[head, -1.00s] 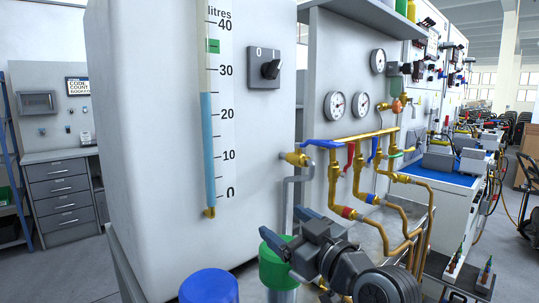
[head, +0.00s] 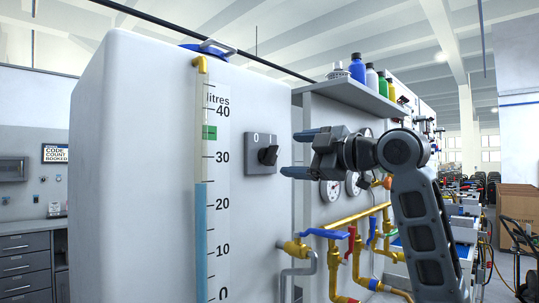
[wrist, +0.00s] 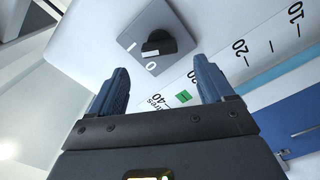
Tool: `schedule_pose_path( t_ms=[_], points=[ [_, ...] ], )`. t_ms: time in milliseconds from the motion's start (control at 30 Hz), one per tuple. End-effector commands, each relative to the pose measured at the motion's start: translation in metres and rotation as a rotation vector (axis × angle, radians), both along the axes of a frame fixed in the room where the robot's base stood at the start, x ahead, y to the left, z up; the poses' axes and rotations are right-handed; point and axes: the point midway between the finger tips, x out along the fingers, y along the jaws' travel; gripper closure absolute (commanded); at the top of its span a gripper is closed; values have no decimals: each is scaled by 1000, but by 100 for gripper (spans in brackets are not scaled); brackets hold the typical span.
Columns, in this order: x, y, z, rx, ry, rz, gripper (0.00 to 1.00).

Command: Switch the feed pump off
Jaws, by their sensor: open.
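The pump switch is a grey square plate (head: 262,152) with a black rotary knob (head: 268,156), on the front of the white tank. It is marked 0 and I; the knob appears turned toward the I.
The white tank (head: 130,170) has a litre gauge (head: 209,200) left of the switch, with blue liquid near 25 and a green mark near 35. Brass pipes with coloured valve handles (head: 325,233), dials (head: 330,190) and a bottle shelf (head: 350,92) are at the right.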

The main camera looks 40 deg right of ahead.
Motion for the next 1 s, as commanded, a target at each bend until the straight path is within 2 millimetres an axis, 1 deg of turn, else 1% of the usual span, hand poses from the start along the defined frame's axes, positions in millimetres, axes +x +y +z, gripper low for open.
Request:
schedule_pose_path(
  t_ms=[167,400,500,633,900,1000],
  points=[
    [20,1,1,1,4,1,19],
    [57,3,1,2,3,1,19],
    [67,3,1,2,1,0,19],
    [75,2,0,1,1,-1,19],
    [76,3,0,1,-1,0,19],
    [76,3,0,1,-1,0,28]
  ],
)
